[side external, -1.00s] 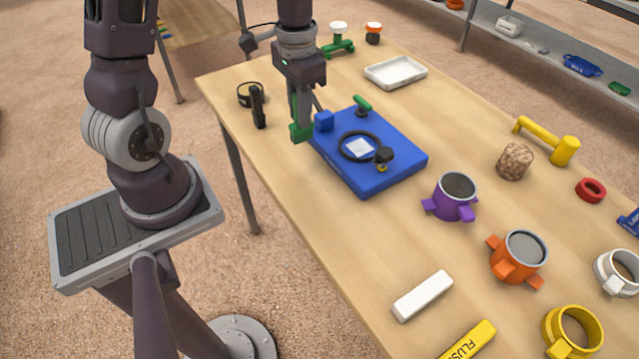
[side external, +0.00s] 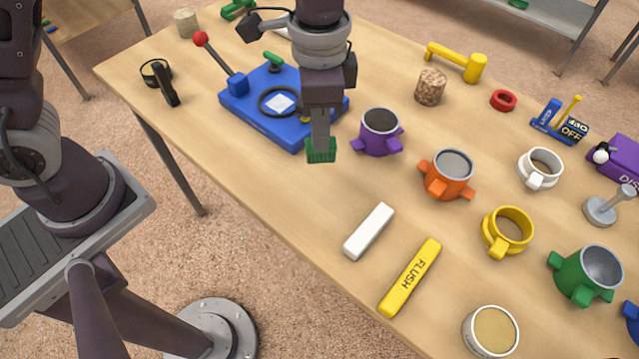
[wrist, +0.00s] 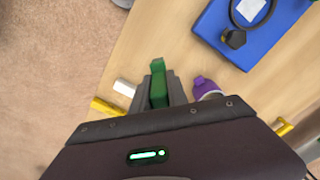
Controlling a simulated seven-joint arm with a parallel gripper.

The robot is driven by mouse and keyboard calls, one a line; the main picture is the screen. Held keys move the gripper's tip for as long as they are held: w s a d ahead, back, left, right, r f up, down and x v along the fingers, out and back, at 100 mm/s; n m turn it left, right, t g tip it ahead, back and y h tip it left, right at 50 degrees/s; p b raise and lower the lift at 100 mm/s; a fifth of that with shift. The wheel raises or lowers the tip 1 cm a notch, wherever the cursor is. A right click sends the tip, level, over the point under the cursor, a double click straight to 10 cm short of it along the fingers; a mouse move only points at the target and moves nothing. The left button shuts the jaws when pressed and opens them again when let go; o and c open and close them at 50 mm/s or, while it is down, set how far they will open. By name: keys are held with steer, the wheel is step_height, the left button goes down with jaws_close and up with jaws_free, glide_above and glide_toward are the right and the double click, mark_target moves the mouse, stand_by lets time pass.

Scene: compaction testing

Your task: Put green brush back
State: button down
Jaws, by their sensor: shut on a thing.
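The green brush (side external: 321,155) is held in my gripper (side external: 320,138), its bristle block hanging down over the table, in front of the blue base and left of the purple mug (side external: 380,132). In the wrist view the green brush (wrist: 158,85) shows between the two grey fingers of my gripper (wrist: 160,92), which are shut on it. I cannot tell its exact height above the table. Most of its upper part is hidden by the fingers in the side view.
The blue base (side external: 262,115) with a red-knobbed lever (side external: 216,62) and black ring stands behind. An orange mug (side external: 447,174), a white bar (side external: 369,231) and a yellow FLUSH bar (side external: 410,277) lie to the right and front. Bare table lies around the white bar.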

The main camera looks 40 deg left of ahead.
step_height(320, 180, down, 10)
steer(key=shift+r, duration=0.25)
steer(key=shift+f, duration=0.15)
steer(key=c, duration=1.3)
jaws_free()
step_height(320, 180, up, 13)
steer(key=shift+f, duration=0.2)
steer(key=s+a+r+n+t, duration=0.2)
steer(key=s+a+r+n, duration=0.15)
steer(key=a+r, duration=0.45)
steer(key=s+a+r+n+t, duration=0.1)
steer(key=s+a+n, duration=0.1)
steer(key=s, duration=0.4)
steer(key=s+a+r+n+t, duration=0.1)
steer(key=s+a+n+t, duration=0.1)
steer(key=s+a, duration=0.3)
steer(key=shift+s+r+n+t, duration=0.3)
steer(key=shift+s+r+n, duration=0.1)
steer(key=shift+s+n, duration=0.3)
